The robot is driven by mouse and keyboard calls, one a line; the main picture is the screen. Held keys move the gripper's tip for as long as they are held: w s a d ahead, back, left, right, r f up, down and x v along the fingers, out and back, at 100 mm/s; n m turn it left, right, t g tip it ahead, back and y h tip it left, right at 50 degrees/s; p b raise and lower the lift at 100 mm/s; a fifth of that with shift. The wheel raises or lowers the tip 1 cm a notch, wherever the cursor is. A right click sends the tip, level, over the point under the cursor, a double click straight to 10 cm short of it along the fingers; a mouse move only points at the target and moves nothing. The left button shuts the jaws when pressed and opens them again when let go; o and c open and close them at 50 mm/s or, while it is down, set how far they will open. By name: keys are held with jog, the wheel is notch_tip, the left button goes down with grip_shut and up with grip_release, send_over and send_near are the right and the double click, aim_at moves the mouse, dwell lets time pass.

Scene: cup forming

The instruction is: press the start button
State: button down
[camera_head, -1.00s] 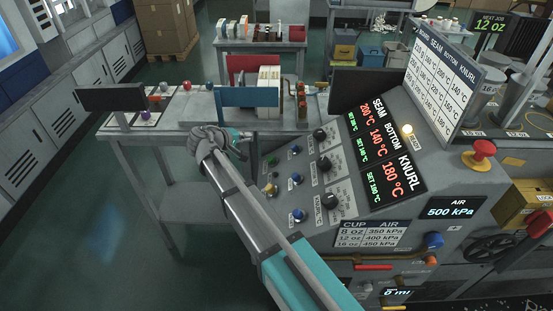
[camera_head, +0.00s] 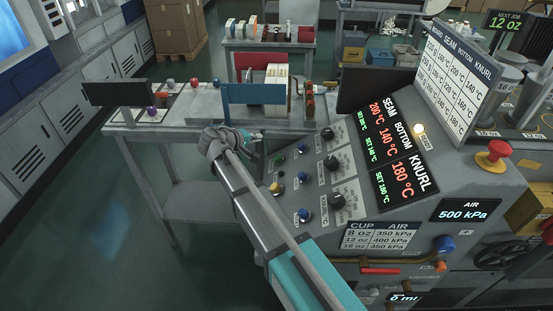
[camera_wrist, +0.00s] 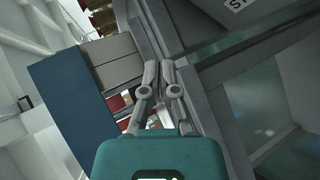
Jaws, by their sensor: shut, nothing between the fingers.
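A small green button (camera_head: 279,160), which may be the start button, sits near the upper left edge of the sloped control panel (camera_head: 318,185); its label is not readable. My gripper (camera_head: 258,137) is shut and empty, just above and left of this button and apart from it. In the wrist view my two fingers (camera_wrist: 159,66) meet at their tips in front of a grey edge. A label (camera_wrist: 239,4) beginning "ST" is cut off at the top of that view. The green button cannot be made out there.
Blue buttons (camera_head: 303,148), a yellow button (camera_head: 276,188) and black knobs (camera_head: 331,163) crowd the panel. A red mushroom button (camera_head: 497,150) is at right. A blue upright plate (camera_head: 252,94) stands on the table behind my gripper. Open floor (camera_head: 110,240) lies left.

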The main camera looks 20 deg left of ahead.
jog(key=shift+w+d+f+b, duration=0.15)
jog(key=shift+d+f+b, duration=0.55)
jog(key=shift+f+b, duration=0.25)
jog(key=shift+w+d+f+b, duration=0.2)
jog(key=shift+d+f+b, duration=0.45)
jog(key=shift+f+b, duration=0.35)
jog(key=shift+w+d+f+b, duration=0.15)
jog(key=shift+d+f+b, duration=0.6)
jog(key=shift+f, duration=0.3)
jog(key=shift+f, duration=0.1)
jog(key=shift+d+f+b, duration=0.2)
jog(key=shift+f+b, duration=0.05)
jog(key=shift+b, duration=0.15)
jog(key=shift+w+d+f+b, duration=0.15)
jog(key=shift+d+f+b, duration=0.2)
jog(key=shift+f+b, duration=0.05)
dwell(0.4)
jog(key=shift+r, duration=0.15)
jog(key=shift+a+r+p, duration=0.55)
jog(key=shift+r+p, duration=0.1)
jog(key=shift+p, duration=0.15)
dwell(0.4)
jog(key=shift+s+a+r+p, duration=0.25)
jog(key=shift+a+r+p, duration=0.5)
jog(key=shift+r+p, duration=0.25)
jog(key=shift+s+a+r+p, duration=0.25)
jog(key=shift+a+r+p, duration=0.45)
jog(key=shift+r+p, duration=0.3)
